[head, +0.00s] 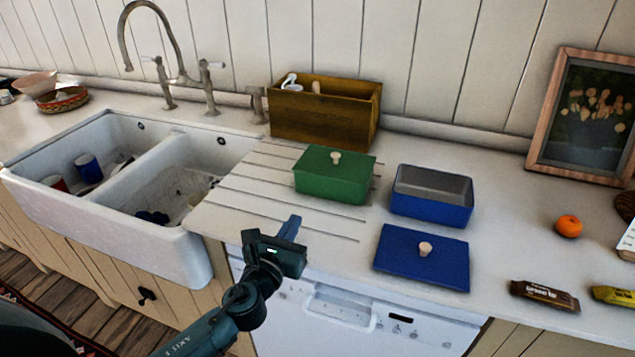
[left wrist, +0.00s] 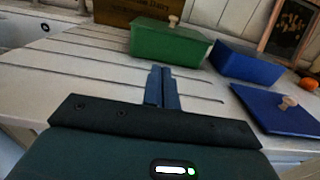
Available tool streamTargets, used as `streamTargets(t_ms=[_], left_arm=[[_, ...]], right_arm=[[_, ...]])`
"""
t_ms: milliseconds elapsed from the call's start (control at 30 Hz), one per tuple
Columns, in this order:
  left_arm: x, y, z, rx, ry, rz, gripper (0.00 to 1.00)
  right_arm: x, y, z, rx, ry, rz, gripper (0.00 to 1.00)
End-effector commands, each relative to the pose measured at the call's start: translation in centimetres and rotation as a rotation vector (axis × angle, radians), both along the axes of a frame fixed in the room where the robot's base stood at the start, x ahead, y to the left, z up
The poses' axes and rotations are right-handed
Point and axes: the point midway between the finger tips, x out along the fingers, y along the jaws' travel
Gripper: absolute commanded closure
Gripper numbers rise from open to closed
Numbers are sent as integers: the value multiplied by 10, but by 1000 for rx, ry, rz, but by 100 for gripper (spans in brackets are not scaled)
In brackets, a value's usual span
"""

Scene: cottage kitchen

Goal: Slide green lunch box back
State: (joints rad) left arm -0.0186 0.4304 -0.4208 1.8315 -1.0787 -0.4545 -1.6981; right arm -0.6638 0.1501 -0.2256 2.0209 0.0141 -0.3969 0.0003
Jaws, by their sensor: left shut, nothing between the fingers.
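The green lunch box (head: 332,180) has its green lid on, with a light round knob on top. It stands on the grooved drainboard part of the counter, in front of the wooden box. It also shows in the left wrist view (left wrist: 165,45), beyond my fingers. My left gripper (head: 291,228) is shut and empty at the counter's front edge, nearer than the green box and apart from it. Its closed blue fingers (left wrist: 161,88) point toward the green box in the left wrist view. My right gripper is not in view.
A wooden box (head: 322,118) holding utensils stands behind the green box, near the wall. An open blue box (head: 430,203) stands to its right, with its blue lid (head: 410,262) lying in front. A double sink (head: 150,190) is at left. An orange (head: 568,226) and snack bars (head: 545,295) lie at right.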

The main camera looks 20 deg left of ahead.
Motion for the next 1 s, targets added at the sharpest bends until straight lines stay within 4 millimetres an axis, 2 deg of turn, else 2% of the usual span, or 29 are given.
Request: streamTargets(t_ms=[300,500,700,1000], left_arm=[[67,-3,2,-5,-3,2,100],[104,-4,1,-7,-1,1,100],[123,-4,0,-6,0,0,100],[127,-4,1,-6,0,0,100]], right_arm=[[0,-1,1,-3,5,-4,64],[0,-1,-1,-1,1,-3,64],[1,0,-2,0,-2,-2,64],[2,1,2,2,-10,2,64]])
